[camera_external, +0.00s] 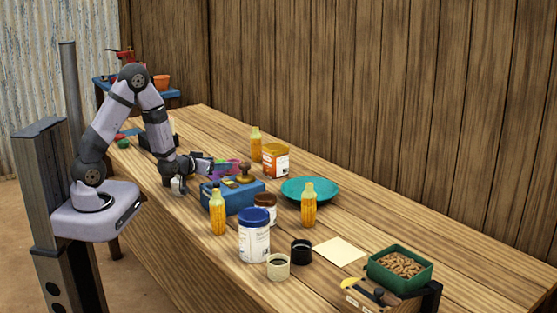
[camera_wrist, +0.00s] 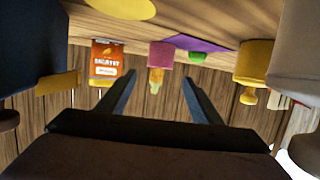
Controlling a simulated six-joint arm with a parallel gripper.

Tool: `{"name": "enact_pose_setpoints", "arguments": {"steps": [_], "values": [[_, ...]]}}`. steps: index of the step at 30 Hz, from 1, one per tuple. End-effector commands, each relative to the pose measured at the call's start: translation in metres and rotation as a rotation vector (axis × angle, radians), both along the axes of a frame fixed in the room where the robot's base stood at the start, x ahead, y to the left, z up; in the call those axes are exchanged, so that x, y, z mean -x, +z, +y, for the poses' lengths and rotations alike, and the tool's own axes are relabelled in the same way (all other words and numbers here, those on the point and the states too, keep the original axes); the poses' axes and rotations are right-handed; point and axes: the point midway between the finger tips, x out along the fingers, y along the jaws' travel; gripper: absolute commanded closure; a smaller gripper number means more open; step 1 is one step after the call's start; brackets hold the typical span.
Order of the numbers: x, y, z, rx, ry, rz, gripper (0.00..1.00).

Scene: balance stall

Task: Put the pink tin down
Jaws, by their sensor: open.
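The pink tin (camera_wrist: 160,53) shows in the wrist view, which looks upside down, with the table along its top. The tin appears to stand on the table, between the lines of my two fingers and ahead of their tips. My gripper (camera_wrist: 158,78) is open, with a clear gap between the fingers and nothing visibly clamped. In the external view my gripper (camera_external: 213,167) is low over the table behind the blue box (camera_external: 231,197). A pink patch shows just past it there, but I cannot tell whether that is the tin.
A purple sheet (camera_wrist: 205,43) and green object (camera_wrist: 200,57) lie near the tin. Bare table lies at the right rear.

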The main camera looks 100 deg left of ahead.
Motion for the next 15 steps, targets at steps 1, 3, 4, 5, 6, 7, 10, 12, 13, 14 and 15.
{"name": "enact_pose_setpoints", "arguments": {"steps": [1, 3, 4, 5, 6, 7, 10, 12, 13, 14, 15], "values": [[0.004, 0.005, -0.009, 0.001, -0.002, 0.002, 0.40], [0.004, 0.007, -0.009, 0.004, 0.002, 0.003, 0.40], [0.004, 0.008, -0.010, 0.003, 0.002, 0.002, 0.40], [0.005, 0.008, -0.012, 0.004, 0.003, 0.004, 0.40], [0.005, 0.009, -0.013, 0.004, 0.003, 0.004, 0.40], [0.006, 0.009, -0.015, 0.005, 0.003, 0.003, 0.40], [0.008, 0.010, -0.019, 0.005, 0.004, 0.004, 0.40], [0.009, 0.010, -0.022, 0.005, 0.003, 0.003, 0.40], [0.010, 0.011, -0.023, 0.003, 0.003, 0.002, 0.40], [0.010, 0.011, -0.024, 0.003, 0.003, 0.002, 0.40], [0.011, 0.011, -0.026, 0.004, 0.002, 0.003, 0.40]]}}
